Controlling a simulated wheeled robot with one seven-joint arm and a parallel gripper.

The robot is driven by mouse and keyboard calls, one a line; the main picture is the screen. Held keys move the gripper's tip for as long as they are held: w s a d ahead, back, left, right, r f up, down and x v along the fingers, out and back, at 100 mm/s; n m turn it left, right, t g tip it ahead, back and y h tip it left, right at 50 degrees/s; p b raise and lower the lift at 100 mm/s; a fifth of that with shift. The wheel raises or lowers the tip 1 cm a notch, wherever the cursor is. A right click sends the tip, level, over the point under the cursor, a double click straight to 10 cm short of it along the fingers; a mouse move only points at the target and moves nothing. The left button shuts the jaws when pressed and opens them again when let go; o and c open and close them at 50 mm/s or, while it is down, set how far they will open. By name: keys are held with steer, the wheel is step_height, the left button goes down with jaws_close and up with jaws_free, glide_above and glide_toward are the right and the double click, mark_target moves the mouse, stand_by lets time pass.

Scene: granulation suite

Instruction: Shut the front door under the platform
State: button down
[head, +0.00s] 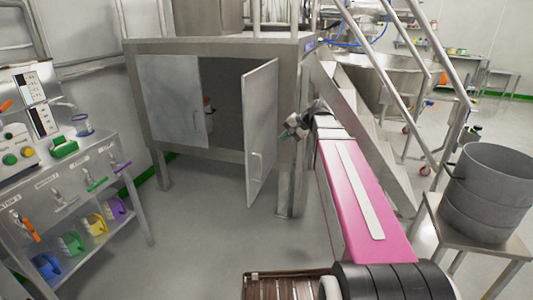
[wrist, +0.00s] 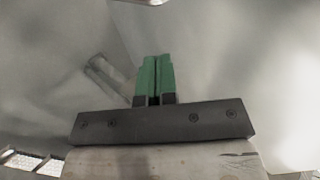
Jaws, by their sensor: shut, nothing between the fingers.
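The grey metal cabinet (head: 225,48) under the platform has two front doors. The right door (head: 262,110) stands swung open toward me, with its handle (head: 257,165) on the face I see. Its free edge is at the left, and its hinge side is at the right. The left door (head: 170,95) looks shut. My gripper (head: 284,136) is just right of the open door, on its handle side. Contact with the door cannot be told. In the wrist view the green fingers (wrist: 154,78) are together and empty in front of blurred grey surfaces.
Metal stairs with railings (head: 350,110) rise right of the cabinet. A grey drum (head: 488,190) sits on a table at the right. The floor (head: 200,245) before the cabinet is clear.

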glide_toward(253, 149)
steer(key=x, duration=0.4)
steer(key=d+f+x, duration=0.1)
steer(key=x, duration=0.1)
steer(key=shift+r, duration=0.1)
steer(key=shift+w+a, duration=0.2)
steer(key=shift+a, duration=0.45)
steer(key=shift+a, duration=0.1)
